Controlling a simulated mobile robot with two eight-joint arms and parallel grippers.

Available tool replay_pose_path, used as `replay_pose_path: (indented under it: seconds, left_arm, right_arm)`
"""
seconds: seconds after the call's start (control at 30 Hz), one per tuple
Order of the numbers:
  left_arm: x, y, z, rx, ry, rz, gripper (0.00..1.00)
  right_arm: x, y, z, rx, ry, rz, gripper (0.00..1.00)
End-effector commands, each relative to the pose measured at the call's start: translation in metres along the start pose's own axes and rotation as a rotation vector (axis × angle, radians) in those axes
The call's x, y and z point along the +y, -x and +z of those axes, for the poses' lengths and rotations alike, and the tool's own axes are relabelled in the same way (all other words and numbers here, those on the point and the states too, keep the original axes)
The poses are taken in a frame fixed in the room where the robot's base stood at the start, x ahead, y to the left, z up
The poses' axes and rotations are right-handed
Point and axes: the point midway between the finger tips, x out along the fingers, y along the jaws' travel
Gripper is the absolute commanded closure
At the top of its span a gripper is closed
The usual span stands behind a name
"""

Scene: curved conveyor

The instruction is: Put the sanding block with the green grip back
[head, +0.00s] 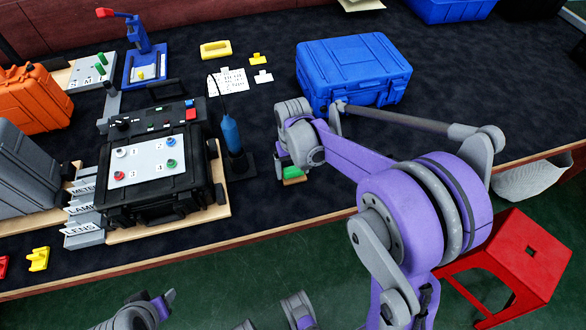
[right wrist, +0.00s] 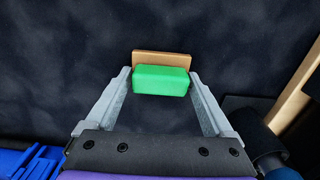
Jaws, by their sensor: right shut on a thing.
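The sanding block with the green grip (head: 292,174) is at the gripper end of my right arm, right of the black case. In the right wrist view its green grip (right wrist: 161,80) lies between the fingers, with the tan block (right wrist: 165,58) behind it. My right gripper (head: 287,165) is shut on the green grip; both fingers also show in the wrist view (right wrist: 160,76). I cannot tell whether the block touches the dark table top. Parts of my arms show at the bottom of the head view, but no left gripper can be made out.
A blue case (head: 353,71) stands behind. White label cards (head: 229,81) lie on the dark mat. A red stool (head: 518,262) stands on the floor.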

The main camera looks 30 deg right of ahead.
Motion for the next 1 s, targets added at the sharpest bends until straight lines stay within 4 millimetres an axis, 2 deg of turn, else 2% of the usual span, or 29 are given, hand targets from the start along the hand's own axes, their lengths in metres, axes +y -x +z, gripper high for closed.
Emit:
replay_pose_path:
  seconds: [0.23, 0.27, 0.3, 0.33, 0.57, 0.67, 0.77, 1.0]
  left_arm:
    - [0.000, -0.003, 0.002, -0.001, 0.000, 0.000, 0.50]
    - [0.000, -0.003, 0.001, -0.001, 0.000, 0.000, 0.50]
    - [0.000, -0.002, 0.001, -0.001, 0.000, 0.000, 0.50]
    - [0.000, -0.002, 0.001, -0.001, 0.000, 0.000, 0.50]
    - [0.000, -0.001, 0.001, 0.000, 0.000, 0.000, 0.50]
    - [0.000, 0.002, -0.001, 0.001, 0.000, 0.000, 0.50]
    - [0.000, 0.004, -0.002, 0.001, 0.000, 0.000, 0.50]
    - [0.000, 0.011, -0.006, 0.004, 0.000, 0.000, 0.50]
  right_arm:
    - [0.000, -0.004, 0.000, 0.000, 0.000, 0.000, 0.65]
    - [0.000, -0.004, 0.000, 0.000, 0.000, 0.000, 0.10]
    - [0.000, -0.003, 0.000, 0.000, 0.000, 0.000, 0.02]
    - [0.000, -0.003, 0.000, 0.000, 0.000, 0.000, 0.00]
    - [0.000, -0.002, 0.000, 0.000, 0.000, 0.000, 0.00]
    - [0.000, 0.005, 0.000, 0.000, 0.000, 0.000, 0.00]
    - [0.000, 0.019, 0.000, 0.000, 0.000, 0.000, 0.00]
    - [0.000, 0.072, 0.000, 0.000, -0.001, 0.000, 0.00]
